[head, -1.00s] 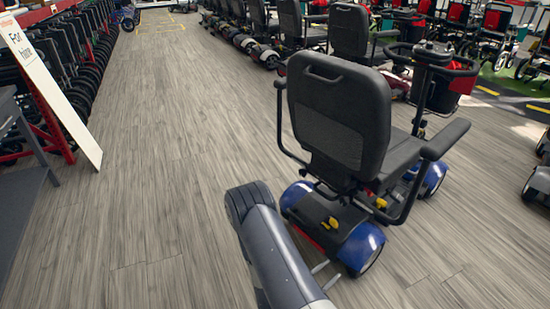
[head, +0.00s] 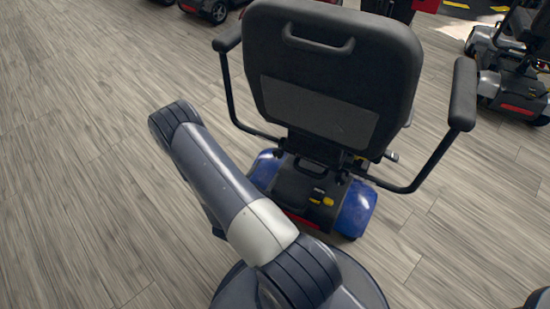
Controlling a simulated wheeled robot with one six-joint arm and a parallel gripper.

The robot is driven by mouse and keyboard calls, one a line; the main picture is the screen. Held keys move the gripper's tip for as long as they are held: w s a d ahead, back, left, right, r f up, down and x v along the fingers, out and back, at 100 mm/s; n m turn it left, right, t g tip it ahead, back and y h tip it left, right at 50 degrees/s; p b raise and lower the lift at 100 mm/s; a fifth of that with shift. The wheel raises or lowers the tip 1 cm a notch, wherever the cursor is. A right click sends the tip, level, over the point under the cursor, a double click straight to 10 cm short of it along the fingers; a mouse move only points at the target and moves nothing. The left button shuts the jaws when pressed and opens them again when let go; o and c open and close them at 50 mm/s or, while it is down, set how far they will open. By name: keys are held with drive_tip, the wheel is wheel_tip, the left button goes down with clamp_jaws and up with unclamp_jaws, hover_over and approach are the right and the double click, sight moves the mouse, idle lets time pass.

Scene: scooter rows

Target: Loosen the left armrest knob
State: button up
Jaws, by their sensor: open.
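The scooter (head: 335,75) is in the head view with its dark grey seat back towards me. Its left armrest (head: 228,38) is a black pad on a bent black tube. The tube (head: 229,95) runs down and in under the seat. I cannot make out a left armrest knob; the seat back and the shadow below it cover that area. The right armrest (head: 463,95) stands on a matching tube. My arm (head: 215,175) rises in front, left of the scooter's rear. My gripper is not in view.
The scooter's blue rear covers (head: 355,208) and black rear housing (head: 305,190) with yellow levers are close to my arm. Another scooter (head: 510,85) stands at the right. Wood-look floor (head: 80,150) is clear on the left.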

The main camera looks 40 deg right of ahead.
sight(277, 155)
drive_tip(key=b+x, duration=0.1)
drive_tip(key=x, duration=0.6)
drive_tip(key=shift+w+d, duration=0.25)
drive_tip(key=shift+d, duration=0.1)
drive_tip(key=c, duration=1)
